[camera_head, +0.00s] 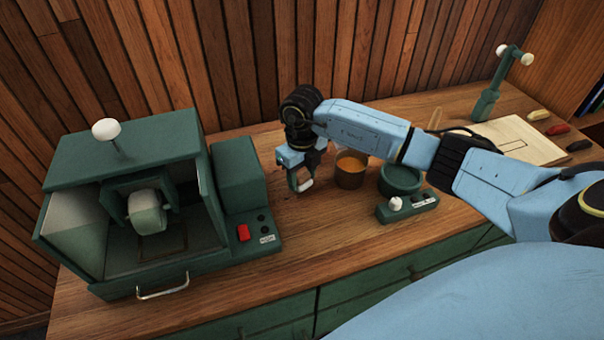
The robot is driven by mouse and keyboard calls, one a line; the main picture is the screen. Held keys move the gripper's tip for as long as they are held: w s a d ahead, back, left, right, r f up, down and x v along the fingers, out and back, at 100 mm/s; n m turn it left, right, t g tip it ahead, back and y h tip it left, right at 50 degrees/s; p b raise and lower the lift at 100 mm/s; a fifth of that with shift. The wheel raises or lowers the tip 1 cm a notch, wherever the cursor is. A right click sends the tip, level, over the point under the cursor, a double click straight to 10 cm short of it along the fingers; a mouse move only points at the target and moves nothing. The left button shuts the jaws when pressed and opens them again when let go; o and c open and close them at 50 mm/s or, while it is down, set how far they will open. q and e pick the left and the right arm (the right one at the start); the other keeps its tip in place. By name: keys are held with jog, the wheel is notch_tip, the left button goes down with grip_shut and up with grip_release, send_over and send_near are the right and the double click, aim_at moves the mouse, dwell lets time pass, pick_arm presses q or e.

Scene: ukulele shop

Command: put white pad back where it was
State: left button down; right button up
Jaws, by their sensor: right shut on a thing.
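My right gripper (301,183) points down over the wooden bench, just left of an amber-filled cup. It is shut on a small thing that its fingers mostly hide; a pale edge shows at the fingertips. I cannot tell for sure that this is the white pad. A small cream block (538,114) lies at the back right, in a row with a red block (557,130) and a black block (579,146). My left gripper is out of view.
A green machine (126,146) with a pale roller stands at left. The cup (350,172) and a round green pot (400,180) with a knobbed base stand right of the gripper. A paper sheet (520,140) and a green stand (486,104) are at right. The front bench strip is clear.

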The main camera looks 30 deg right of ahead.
aim_at(302, 174)
jog(key=shift+f, duration=0.2)
jog(key=o, duration=0.9)
jog(key=shift+r, duration=0.2)
notch_tip(302, 174, up, 12)
jog(key=shift+r, duration=0.1)
